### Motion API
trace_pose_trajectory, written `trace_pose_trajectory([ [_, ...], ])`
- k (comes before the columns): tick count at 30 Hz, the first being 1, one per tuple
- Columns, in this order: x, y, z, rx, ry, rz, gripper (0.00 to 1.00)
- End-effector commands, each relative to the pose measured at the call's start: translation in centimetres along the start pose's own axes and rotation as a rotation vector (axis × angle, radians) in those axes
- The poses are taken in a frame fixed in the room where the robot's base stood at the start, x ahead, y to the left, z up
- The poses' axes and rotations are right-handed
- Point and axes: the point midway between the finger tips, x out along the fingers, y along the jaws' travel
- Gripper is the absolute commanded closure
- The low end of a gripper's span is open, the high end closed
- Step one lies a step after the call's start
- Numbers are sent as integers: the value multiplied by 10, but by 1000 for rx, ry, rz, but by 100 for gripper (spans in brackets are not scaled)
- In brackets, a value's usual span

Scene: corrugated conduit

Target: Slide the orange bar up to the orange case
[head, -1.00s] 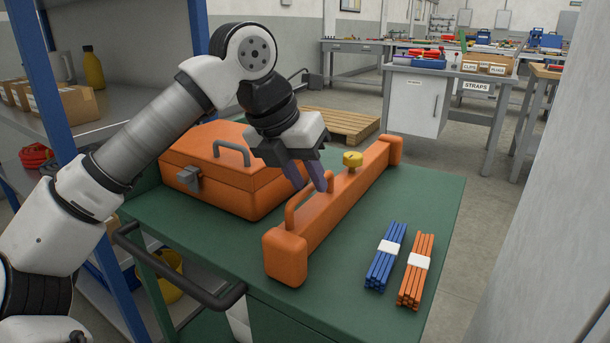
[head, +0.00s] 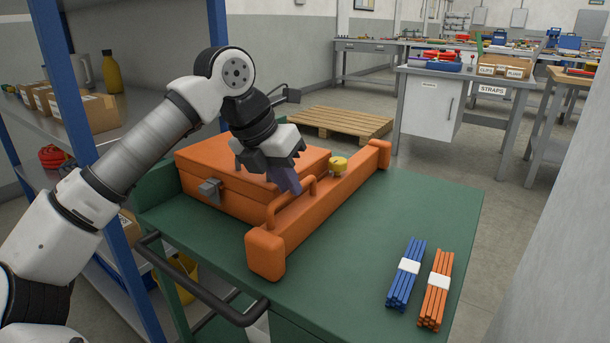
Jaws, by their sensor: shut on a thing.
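The orange bar (head: 335,205) lies lengthwise on the green cart top, with thick end blocks, a loop handle and a yellow knob (head: 338,164). The orange case (head: 250,165) sits closed just to its left, with a grey latch on its front; my gripper partly covers its lid. The bar lies close alongside the case's right side; I cannot tell whether they touch along the whole length. My gripper (head: 288,182) reaches down at the bar's handle and is shut on the bar; the exact contact is partly hidden.
A blue bundle (head: 404,275) and an orange bundle (head: 435,290) of sticks lie at the cart top's right. The green cart top (head: 400,205) is clear between them and the bar. A black push handle (head: 200,290) runs along the front left. A blue-post shelf (head: 90,100) stands left.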

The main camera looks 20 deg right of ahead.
Motion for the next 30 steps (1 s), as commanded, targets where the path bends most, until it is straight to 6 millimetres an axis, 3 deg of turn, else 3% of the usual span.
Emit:
trace_pose_trajectory([
  [9,-1,2,1,2,-5,0,100],
  [10,-1,2,1,2,-5,0,85],
  [15,-1,2,1,2,-3,0,66],
  [30,2,-1,0,1,-2,2,66],
])
